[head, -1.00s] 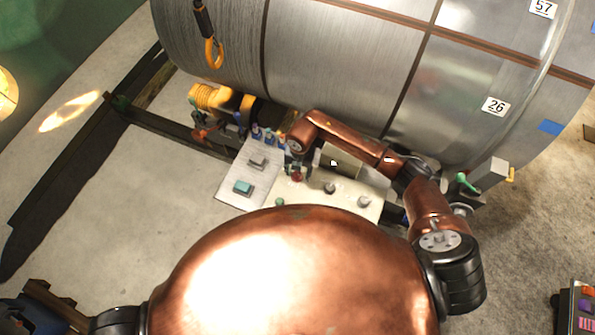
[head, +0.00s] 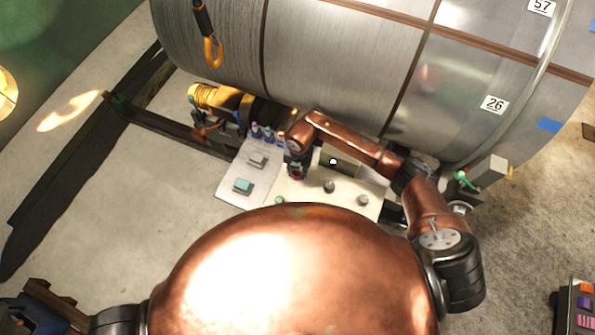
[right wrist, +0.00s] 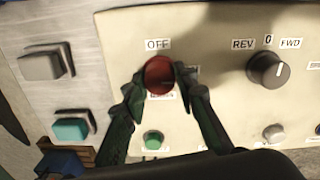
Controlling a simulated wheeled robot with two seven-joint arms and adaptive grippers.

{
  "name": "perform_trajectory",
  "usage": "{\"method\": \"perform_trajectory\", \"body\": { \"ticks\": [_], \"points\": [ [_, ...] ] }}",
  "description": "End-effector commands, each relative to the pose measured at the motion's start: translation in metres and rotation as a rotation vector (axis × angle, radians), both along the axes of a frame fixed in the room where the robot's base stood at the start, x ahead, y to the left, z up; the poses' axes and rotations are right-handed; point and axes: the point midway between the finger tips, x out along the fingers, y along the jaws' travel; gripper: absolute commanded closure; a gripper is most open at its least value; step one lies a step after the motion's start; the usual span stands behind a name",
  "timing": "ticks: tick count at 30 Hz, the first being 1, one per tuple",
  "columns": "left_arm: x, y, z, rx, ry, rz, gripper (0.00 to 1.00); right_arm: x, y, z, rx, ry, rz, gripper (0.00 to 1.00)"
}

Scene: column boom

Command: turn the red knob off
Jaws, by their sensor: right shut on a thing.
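The red knob (right wrist: 159,75) sits on the cream control panel (right wrist: 205,40), just below a label reading OFF (right wrist: 157,44). My right gripper (right wrist: 160,86) is shut on the red knob, with one finger on each side of it. Part of a lower label shows between the fingers. In the head view my right gripper (head: 296,168) is over the panel (head: 317,192), with a bit of the red knob (head: 297,178) showing beneath it. The knob's pointer direction cannot be made out.
A black REV-0-FWD knob (right wrist: 268,70) is right of the red knob. A green button (right wrist: 153,140) is below it. Grey (right wrist: 44,65) and teal (right wrist: 71,129) buttons are on the left plate. A large metal drum (head: 330,60) stands behind the panel.

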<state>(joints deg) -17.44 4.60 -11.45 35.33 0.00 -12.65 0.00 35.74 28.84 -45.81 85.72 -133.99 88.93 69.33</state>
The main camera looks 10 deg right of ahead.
Motion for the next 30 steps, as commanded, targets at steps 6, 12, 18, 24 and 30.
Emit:
{"method": "perform_trajectory", "body": {
  "ticks": [6, 12, 18, 24, 30],
  "points": [
    [0.005, 0.000, -0.001, -0.001, -0.007, -0.001, 0.60, 0.001, -0.001, 0.000, -0.001, -0.001, 0.011, 0.98],
    [0.008, 0.000, -0.010, 0.000, -0.011, -0.002, 0.60, 0.001, -0.001, -0.002, -0.001, -0.003, 0.077, 0.98],
    [0.008, 0.000, -0.026, -0.001, -0.010, -0.002, 0.60, 0.002, -0.001, -0.003, -0.003, -0.004, 0.218, 0.98],
    [0.007, 0.000, -0.047, -0.001, -0.008, -0.002, 0.60, 0.003, -0.002, -0.004, -0.003, -0.006, 0.403, 0.98],
    [0.005, 0.000, -0.070, 0.000, -0.005, -0.002, 0.60, 0.003, -0.001, -0.004, -0.003, -0.005, 0.593, 0.98]
  ]
}}
